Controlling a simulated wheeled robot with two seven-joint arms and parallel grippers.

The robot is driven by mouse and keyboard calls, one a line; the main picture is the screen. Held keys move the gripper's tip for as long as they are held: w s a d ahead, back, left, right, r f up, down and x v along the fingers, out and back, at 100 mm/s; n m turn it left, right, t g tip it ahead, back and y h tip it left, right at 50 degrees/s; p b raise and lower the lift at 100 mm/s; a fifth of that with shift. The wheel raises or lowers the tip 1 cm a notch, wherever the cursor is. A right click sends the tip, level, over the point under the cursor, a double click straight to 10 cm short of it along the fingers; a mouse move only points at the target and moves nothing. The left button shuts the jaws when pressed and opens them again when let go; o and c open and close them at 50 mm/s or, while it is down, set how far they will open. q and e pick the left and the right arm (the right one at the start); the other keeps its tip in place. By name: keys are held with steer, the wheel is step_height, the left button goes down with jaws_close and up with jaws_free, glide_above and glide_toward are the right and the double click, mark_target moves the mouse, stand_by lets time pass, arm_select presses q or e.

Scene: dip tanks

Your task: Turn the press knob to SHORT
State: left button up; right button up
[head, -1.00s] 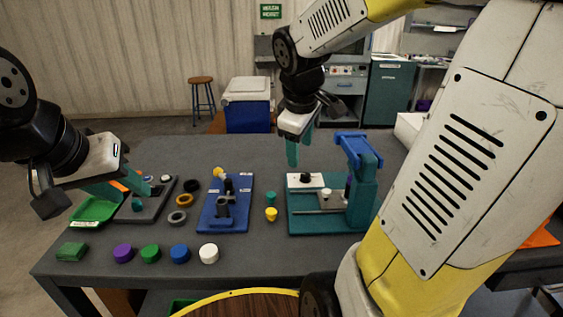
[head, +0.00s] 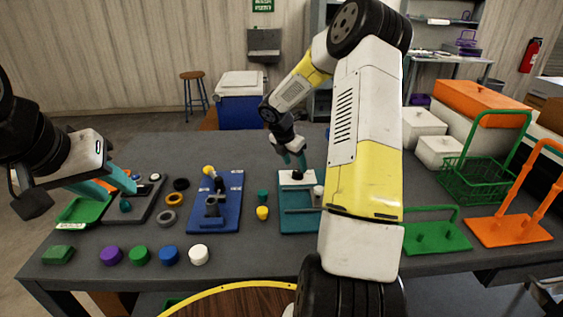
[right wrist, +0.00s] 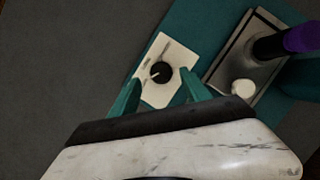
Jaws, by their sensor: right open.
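The press knob (right wrist: 161,71) is a round black knob with a white pointer mark, on a white panel (right wrist: 174,51) of the teal press base (head: 296,218). Its mark points to the lower left in the right wrist view; the panel's small lettering is unreadable. My right gripper (right wrist: 160,82) is open, its teal fingertips apart on either side of the knob in that view. In the head view my right gripper (head: 294,160) is just over the panel; I cannot tell whether it touches. My left gripper (head: 118,190) is open above a grey board at the left.
The press's metal plate with a white round piece (right wrist: 242,88) and a purple-tipped post (right wrist: 300,38) is right of the panel. My right arm hides the press column in the head view. A blue fixture (head: 228,215) and loose yellow (head: 262,213) and teal pegs stand left.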

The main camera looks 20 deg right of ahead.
mark_target(297, 171)
steer(key=shift+x, duration=1.9)
jaws_close()
